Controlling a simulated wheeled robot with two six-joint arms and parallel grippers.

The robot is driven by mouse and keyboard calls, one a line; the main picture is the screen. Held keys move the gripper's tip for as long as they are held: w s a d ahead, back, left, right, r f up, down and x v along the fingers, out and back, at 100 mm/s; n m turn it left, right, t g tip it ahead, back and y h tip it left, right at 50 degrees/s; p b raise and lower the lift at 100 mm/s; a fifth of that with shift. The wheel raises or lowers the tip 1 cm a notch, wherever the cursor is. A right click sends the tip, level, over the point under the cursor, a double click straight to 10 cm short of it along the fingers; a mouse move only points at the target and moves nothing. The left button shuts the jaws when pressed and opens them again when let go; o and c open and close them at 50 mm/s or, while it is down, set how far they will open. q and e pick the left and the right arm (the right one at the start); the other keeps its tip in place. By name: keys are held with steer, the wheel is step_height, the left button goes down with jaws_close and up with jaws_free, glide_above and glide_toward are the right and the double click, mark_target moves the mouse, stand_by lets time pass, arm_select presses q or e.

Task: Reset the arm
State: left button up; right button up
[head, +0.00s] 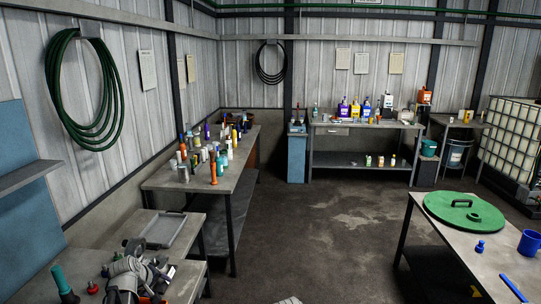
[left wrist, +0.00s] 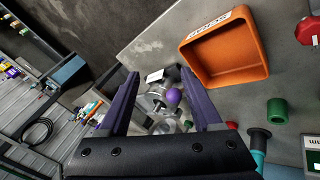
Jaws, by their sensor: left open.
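My left gripper (left wrist: 159,74) is open in the left wrist view, its two dark purple fingers spread wide with nothing gripped between them. Beyond the fingers, and seen through the gap, is a metal device with a purple ball knob (left wrist: 173,96); it appears apart from the fingers. In the head view my left arm shows at the bottom left, over the near grey bench (head: 192,278), and its fingertips are hard to make out there. My right gripper is in neither view.
An orange tray (left wrist: 226,52), a green cylinder (left wrist: 277,111) and a teal-handled tool (left wrist: 258,140) are near my left gripper. A grey tray (head: 165,230) lies on the near bench. A table with a green lid (head: 462,210) stands right. The middle floor is clear.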

arm_select(q)
steer(key=s+d+f+m+g, duration=0.1)
steer(key=s+d+f+m, duration=0.2)
steer(key=d, duration=0.4)
steer(key=s+d+m+g+b, duration=0.1)
steer(key=s+d+m+g, duration=0.1)
steer(key=s+d, duration=0.35)
steer(key=s+d+f+m+g, duration=0.1)
steer(key=s+d+f+m, duration=0.15)
steer(key=d, duration=0.65)
steer(key=s+d+m+g+y, duration=0.1)
steer(key=s+d+m, duration=0.2)
steer(key=s, duration=0.3)
steer(key=s+d+m+g+y+b, duration=0.1)
steer(key=s+d+m+g, duration=0.1)
steer(key=s+d, duration=0.3)
steer(key=shift+s+d+f+m, duration=0.25)
steer(key=shift+s+m, duration=0.5)
steer(key=shift+s, duration=0.35)
